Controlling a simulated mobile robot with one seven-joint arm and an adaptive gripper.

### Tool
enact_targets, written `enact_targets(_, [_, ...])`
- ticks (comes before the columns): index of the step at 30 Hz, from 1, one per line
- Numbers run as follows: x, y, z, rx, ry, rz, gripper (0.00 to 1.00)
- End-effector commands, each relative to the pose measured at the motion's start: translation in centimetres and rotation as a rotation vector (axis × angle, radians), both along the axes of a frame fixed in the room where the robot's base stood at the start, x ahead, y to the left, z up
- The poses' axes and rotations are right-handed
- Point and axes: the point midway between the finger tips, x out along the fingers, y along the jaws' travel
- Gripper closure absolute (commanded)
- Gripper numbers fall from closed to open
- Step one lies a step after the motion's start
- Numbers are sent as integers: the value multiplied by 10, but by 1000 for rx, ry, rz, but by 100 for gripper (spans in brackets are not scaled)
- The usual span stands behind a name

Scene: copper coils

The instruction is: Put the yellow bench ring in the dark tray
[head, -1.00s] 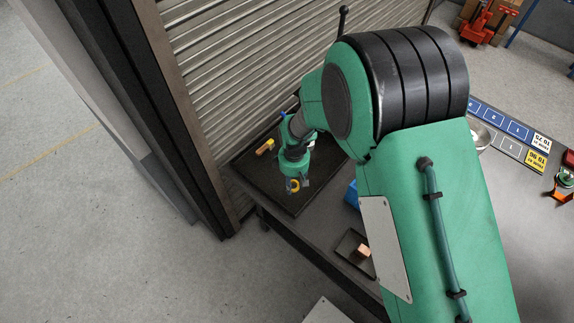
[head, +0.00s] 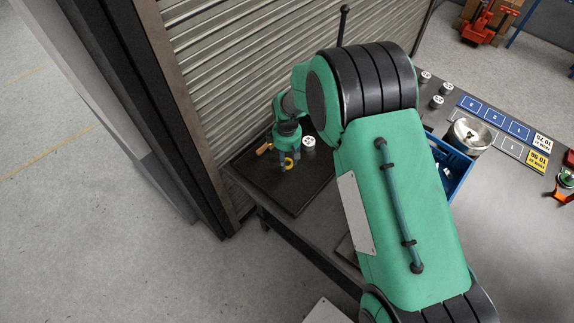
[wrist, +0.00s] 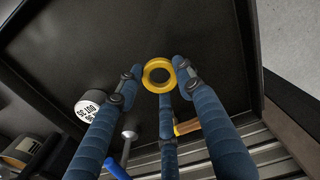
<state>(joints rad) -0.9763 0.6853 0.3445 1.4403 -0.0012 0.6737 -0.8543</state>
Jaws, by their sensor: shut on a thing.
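The yellow bench ring (wrist: 156,88) is between the blue fingertips of my gripper (wrist: 158,80) in the wrist view, and the fingers are shut on it. In the head view the ring shows as a small yellow spot (head: 289,161) at the end of my gripper (head: 287,164). The gripper is over the large dark tray (head: 300,197), which lies by the shutter. The tray's bare black floor (wrist: 210,35) fills much of the wrist view. I cannot tell how high the ring is above it.
A white-topped cylinder (head: 308,143) stands right of my gripper; it also shows in the wrist view (wrist: 90,103). A blue crate (head: 462,168) and a metal bowl (head: 466,137) are at right. The tray's front part is clear.

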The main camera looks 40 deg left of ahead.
Motion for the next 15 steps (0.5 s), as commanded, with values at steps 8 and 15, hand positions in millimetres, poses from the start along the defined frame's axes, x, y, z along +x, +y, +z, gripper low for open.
enact_targets(8, [0,0,-10,-1,1,0,93])
enact_targets(15, [0,0,-33,0,0,0,93])
